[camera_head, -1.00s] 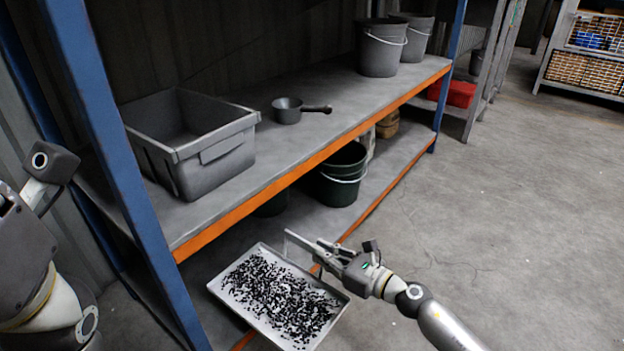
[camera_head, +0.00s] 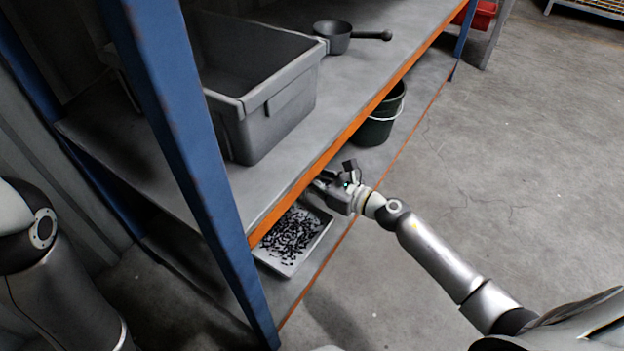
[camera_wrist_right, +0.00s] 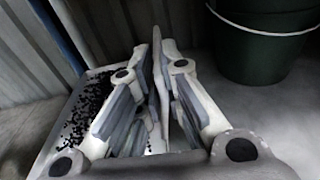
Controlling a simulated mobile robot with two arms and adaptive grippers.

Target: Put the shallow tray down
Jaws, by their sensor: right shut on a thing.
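The shallow tray (camera_head: 317,243) is light grey and holds many small black pieces (camera_head: 290,234). In the head view it is at the lower shelf's level, partly under the orange-edged upper shelf. I cannot tell whether its base touches the lower shelf. My right gripper (camera_head: 325,182) is at the tray's far right end and shut on its rim; the upper shelf's edge partly hides the fingers. In the right wrist view the fingers (camera_wrist_right: 163,62) are close together, with the tray (camera_wrist_right: 52,135) behind and left of them. My left gripper is out of view.
A blue post (camera_head: 190,160) stands left of the tray. A grey bin (camera_head: 275,120) and a dark scoop (camera_head: 333,36) are on the upper shelf (camera_head: 390,62). A dark green bucket (camera_head: 378,128) stands on the lower shelf beyond my right gripper. The floor at right is clear.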

